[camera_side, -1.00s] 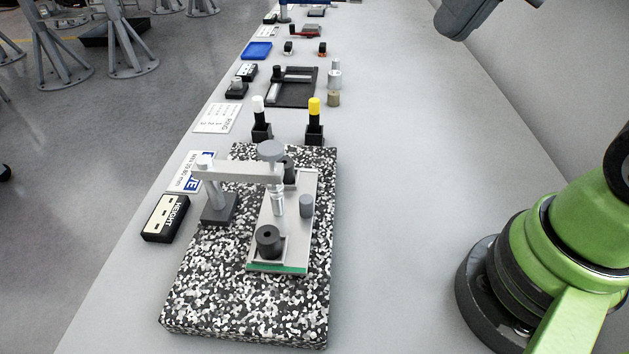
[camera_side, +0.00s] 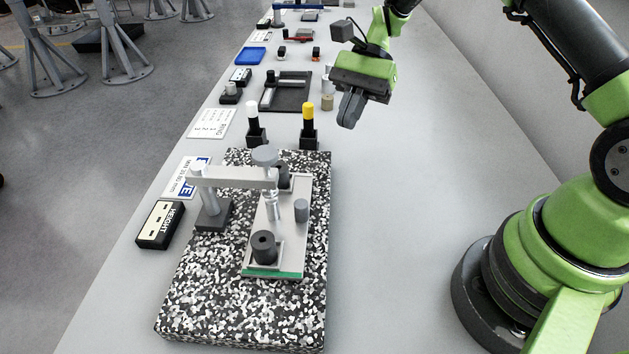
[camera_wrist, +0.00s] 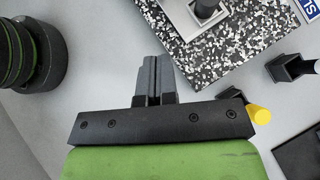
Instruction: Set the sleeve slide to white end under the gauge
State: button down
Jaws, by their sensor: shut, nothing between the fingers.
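The sleeve slide (camera_side: 289,235), a pale grey plate with a green near edge, lies on a speckled granite plate (camera_side: 205,285). A black sleeve (camera_side: 263,247) stands at its near end. Another dark sleeve (camera_side: 283,176) is partly hidden at its far end. A grey knob (camera_side: 301,210) stands at its right side. The gauge (camera_side: 232,176) reaches over it from a post, with its plunger over the slide's middle. No white end is clearly visible. My gripper (camera_side: 347,118) is shut and empty, above the bench right of the yellow-topped post. Its fingers (camera_wrist: 153,80) show in the wrist view.
A white-topped post (camera_side: 254,122) and a yellow-topped post (camera_side: 308,125) stand behind the granite. A black height box (camera_side: 160,225) and a sign (camera_side: 187,180) lie at its left. A dark tray (camera_side: 285,93) lies farther back. The bench right of the granite is clear.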

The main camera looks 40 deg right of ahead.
jog(key=x, duration=1)
jog(key=shift+s+r, duration=0.1)
jog(key=shift+s+a+r, duration=0.1)
jog(key=shift+s+a, duration=0.05)
jog(key=shift+a, duration=0.45)
jog(key=shift+s+a+r, duration=0.1)
jog(key=shift+s+a, duration=0.05)
jog(key=shift+a, duration=0.4)
jog(key=shift+s+a, duration=0.2)
jog(key=shift+a, duration=0.35)
jog(key=s+a, duration=0.5)
jog(key=shift+s+a, duration=0.35)
